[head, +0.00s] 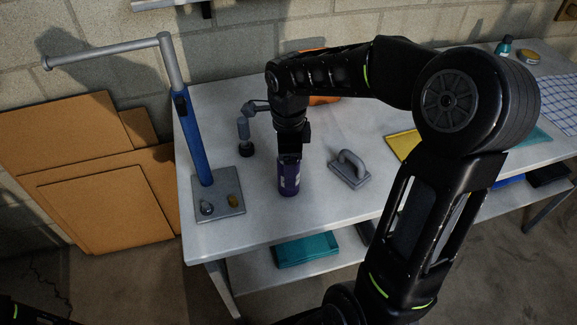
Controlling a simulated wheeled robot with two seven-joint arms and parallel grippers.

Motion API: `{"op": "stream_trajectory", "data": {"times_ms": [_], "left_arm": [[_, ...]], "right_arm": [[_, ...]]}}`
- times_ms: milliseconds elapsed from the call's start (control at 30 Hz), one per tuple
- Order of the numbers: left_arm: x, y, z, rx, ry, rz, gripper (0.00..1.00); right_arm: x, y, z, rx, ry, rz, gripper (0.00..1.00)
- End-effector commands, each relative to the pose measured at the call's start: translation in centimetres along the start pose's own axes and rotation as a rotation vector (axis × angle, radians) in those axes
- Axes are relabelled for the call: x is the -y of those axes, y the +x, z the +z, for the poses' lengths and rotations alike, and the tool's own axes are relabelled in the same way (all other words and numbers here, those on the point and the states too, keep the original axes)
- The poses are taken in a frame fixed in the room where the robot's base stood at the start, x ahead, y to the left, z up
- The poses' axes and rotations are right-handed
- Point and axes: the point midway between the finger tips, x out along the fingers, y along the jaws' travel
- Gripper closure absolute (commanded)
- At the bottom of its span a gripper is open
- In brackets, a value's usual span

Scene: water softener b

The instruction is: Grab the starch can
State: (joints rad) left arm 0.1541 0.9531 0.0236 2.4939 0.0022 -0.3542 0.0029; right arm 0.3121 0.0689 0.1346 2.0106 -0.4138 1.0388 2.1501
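A dark purple can (288,182) with a pale label stands upright on the white workbench (330,215), near its front edge. It looks like the starch can, but its label is too small to read. My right gripper (290,155) points down at the top of the can, and its fingers overlap the can's upper end. I cannot tell whether the fingers are closed on it. My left gripper is not in view; only a dark part with a green light shows at the bottom left corner.
A blue post on a grey base plate (230,205) stands left of the can. A grey-handled float (350,170) lies close on its right. A grey tool (244,135) stands behind left. A teal tray (305,250) is on the lower shelf. Cardboard (95,210) leans at left.

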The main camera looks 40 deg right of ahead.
Motion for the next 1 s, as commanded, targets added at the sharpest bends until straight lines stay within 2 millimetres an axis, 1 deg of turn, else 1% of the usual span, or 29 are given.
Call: {"op": "stream_trajectory", "data": {"times_ms": [100,167,700,767,1000], "left_arm": [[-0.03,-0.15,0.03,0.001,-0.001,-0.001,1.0],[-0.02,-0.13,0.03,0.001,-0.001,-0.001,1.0],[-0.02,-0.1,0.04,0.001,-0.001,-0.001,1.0],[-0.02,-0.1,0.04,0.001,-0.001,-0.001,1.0],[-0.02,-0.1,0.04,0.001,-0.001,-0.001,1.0]], "right_arm": [[-0.04,1.02,-0.02,0.001,0.0,0.001,0.27],[-0.02,1.19,0.01,0.001,0.0,0.0,0.27],[0.01,1.14,0.01,0.001,0.0,-0.001,0.27],[0.01,1.14,0.01,0.001,0.0,-0.001,0.31],[0.01,1.13,0.01,0.001,0.0,-0.001,0.51]]}}
